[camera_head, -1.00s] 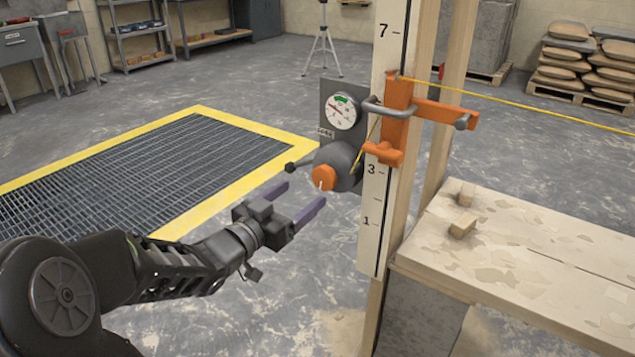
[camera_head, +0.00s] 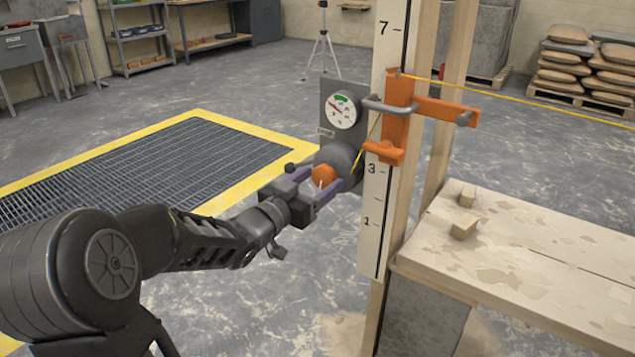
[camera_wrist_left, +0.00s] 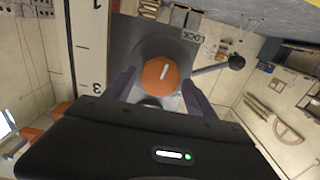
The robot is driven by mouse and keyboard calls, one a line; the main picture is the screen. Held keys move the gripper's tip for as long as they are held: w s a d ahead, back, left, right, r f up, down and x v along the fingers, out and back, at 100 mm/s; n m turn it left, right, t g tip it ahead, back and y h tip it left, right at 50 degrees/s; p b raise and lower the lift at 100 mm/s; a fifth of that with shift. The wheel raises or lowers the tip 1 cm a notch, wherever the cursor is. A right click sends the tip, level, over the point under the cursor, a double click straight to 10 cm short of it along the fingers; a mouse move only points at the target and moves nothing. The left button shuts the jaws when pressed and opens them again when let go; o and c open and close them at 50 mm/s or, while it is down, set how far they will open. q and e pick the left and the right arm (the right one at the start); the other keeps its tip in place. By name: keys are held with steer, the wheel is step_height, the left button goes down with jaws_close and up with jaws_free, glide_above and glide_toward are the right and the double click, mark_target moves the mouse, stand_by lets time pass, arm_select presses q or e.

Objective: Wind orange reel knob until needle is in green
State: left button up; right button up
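The orange reel knob (camera_head: 323,176) with a white mark sits on the front of a grey reel drum (camera_head: 338,156). It also shows in the wrist view (camera_wrist_left: 159,76), its mark tilted slightly right of upright. My left gripper (camera_head: 328,180) has its two purple-grey fingers on either side of the knob; in the wrist view (camera_wrist_left: 160,92) a gap shows between fingers and knob. The round white gauge (camera_head: 342,110) above the reel has a green band at the top. A red needle seems to point upper left, outside the green, but it is small. My right gripper is out of view.
A lever with a black ball (camera_wrist_left: 237,62) sticks out beside the reel, near a LOCK label (camera_wrist_left: 194,37). The numbered white staff (camera_head: 374,220) and orange bracket (camera_head: 398,122) stand right of the reel. A plank bench (camera_head: 530,255) is at right.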

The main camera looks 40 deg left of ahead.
arm_select(q)
steer(key=c, duration=1.1)
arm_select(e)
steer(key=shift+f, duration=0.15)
arm_select(q)
steer(key=m+b, duration=0.2)
steer(key=shift+f+m+b, duration=0.15)
steer(key=shift+m+b, duration=0.25)
steer(key=m+b, duration=0.2)
steer(key=shift+f+m, duration=0.1)
steer(key=shift+m, duration=0.2)
steer(key=m+b, duration=0.4)
steer(key=m, duration=0.1)
steer(key=shift+d+m+b, duration=0.1)
steer(key=shift+m+b, duration=0.45)
steer(key=shift+m, duration=0.15)
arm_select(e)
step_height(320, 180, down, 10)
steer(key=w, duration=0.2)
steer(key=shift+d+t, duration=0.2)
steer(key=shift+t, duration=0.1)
